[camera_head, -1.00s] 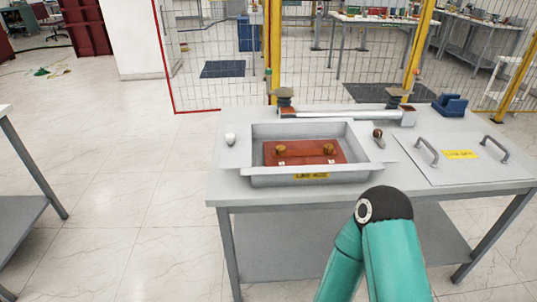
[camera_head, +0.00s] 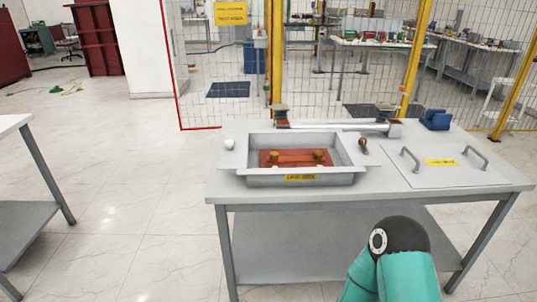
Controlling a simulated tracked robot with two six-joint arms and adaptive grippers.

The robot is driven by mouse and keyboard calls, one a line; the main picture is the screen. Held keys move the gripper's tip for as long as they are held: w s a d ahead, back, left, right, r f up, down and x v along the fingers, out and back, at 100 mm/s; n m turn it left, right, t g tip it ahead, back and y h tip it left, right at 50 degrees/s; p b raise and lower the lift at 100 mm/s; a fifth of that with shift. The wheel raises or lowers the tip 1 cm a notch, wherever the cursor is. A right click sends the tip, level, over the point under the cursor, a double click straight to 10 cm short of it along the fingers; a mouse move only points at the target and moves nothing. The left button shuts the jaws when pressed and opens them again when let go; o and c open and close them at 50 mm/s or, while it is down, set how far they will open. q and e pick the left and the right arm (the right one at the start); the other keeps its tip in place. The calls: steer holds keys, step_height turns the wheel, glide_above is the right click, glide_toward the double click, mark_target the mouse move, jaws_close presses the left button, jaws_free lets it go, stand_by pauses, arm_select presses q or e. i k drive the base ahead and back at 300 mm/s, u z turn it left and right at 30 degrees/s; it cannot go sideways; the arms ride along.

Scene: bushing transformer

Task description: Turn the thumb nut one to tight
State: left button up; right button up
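A grey metal box (camera_head: 301,181) stands on the table, with a yellow label on its front. Inside it is a reddish-brown plate (camera_head: 296,159). Two brass-coloured thumb nuts stand on the plate, a left one (camera_head: 274,155) and a right one (camera_head: 319,156). I cannot tell which is number one or how tight either is. A teal link of my own arm with a dark joint shows at the lower right, in front of the table. Neither gripper is in view.
The grey table (camera_head: 366,201) has a lid panel with two handles (camera_head: 446,167) at the right. A white knob (camera_head: 229,144) is left of the box, a brown-ended handle (camera_head: 363,144) right of it. A blue block (camera_head: 435,119) and a long bar (camera_head: 340,128) lie behind. Fencing stands beyond.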

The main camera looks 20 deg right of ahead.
mark_target(274, 156)
steer(key=z, duration=0.1)
steer(key=i, duration=0.9)
steer(key=u, duration=0.05)
